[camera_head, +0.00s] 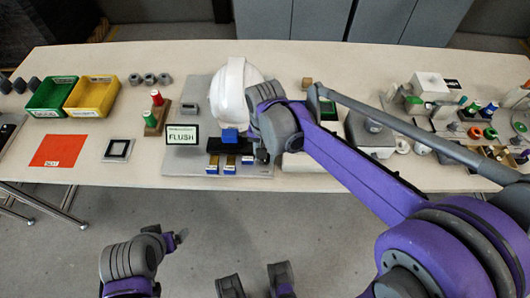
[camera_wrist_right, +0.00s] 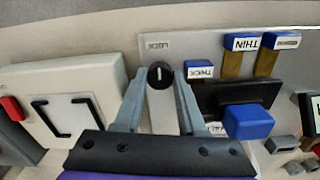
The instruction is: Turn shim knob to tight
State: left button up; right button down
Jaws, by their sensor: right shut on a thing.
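The shim knob is a black round knob (camera_wrist_right: 160,75) with a white line, seen in the right wrist view. Its line points up in that view, toward a small label (camera_wrist_right: 157,44) that I cannot read clearly. My right gripper (camera_wrist_right: 158,82) is shut on the knob, with one grey finger on each side. In the head view my right gripper (camera_head: 262,154) is over the right part of the grey fixture plate (camera_head: 190,98), and it hides the knob there. My left gripper (camera_head: 177,238) is low at the left, away from the table; its fingers are too unclear to read.
A white helmet shell (camera_head: 231,88) stands on the fixture behind a blue block (camera_head: 229,135). A display (camera_head: 182,135) reads FLUSH. Blue-topped shims marked THICK (camera_wrist_right: 199,69) and THIN (camera_wrist_right: 242,42) are close to the right finger. A white box (camera_wrist_right: 70,95) is at the left.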

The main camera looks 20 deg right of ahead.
dwell(0.3)
jog(key=c, duration=0.5)
grip_release()
